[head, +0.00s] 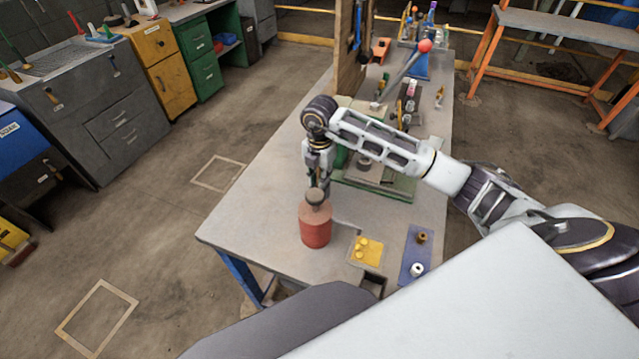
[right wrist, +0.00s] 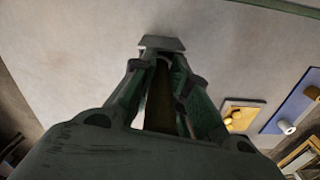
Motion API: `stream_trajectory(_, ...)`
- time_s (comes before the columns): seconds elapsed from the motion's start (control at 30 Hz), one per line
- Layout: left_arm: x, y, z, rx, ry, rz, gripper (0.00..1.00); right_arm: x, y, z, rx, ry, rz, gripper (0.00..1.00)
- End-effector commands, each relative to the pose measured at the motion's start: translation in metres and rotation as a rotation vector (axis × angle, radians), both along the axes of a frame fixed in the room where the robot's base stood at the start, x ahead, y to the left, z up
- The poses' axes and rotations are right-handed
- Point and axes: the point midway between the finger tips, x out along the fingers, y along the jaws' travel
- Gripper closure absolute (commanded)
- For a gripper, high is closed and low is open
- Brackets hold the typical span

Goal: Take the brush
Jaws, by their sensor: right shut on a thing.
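My right gripper (head: 318,180) points down over the near part of the table, just above a red cylinder (head: 315,232) with a paler, pinkish top. A dark, rounded piece (head: 315,196), which looks like part of the brush, sits at the fingertips. I cannot tell whether it touches the cylinder. In the right wrist view, the fingers (right wrist: 160,70) close around a dark brown part (right wrist: 160,100); the rest of it is hidden by the gripper. The red cylinder is not visible in that view. My left gripper is not in view.
A yellow block (head: 369,251) and a blue mat (head: 407,263) with small parts lie to the right of the cylinder. A green-edged board (head: 391,190) and a wooden upright (head: 348,62) stand behind. The table's left side (head: 262,195) is clear.

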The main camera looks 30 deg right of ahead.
Motion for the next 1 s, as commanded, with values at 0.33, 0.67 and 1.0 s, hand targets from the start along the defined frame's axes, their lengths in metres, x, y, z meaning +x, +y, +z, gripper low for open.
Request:
stream_trajectory(0.33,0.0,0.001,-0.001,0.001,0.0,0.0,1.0,0.0,0.0,0.003,0.001,-0.001,0.0,1.0)
stream_trajectory(0.67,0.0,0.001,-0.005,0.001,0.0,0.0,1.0,0.001,0.0,0.035,0.0,-0.004,-0.001,1.0)
stream_trajectory(1.0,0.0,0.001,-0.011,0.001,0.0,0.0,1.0,0.001,0.0,0.082,0.0,-0.002,0.0,1.0)
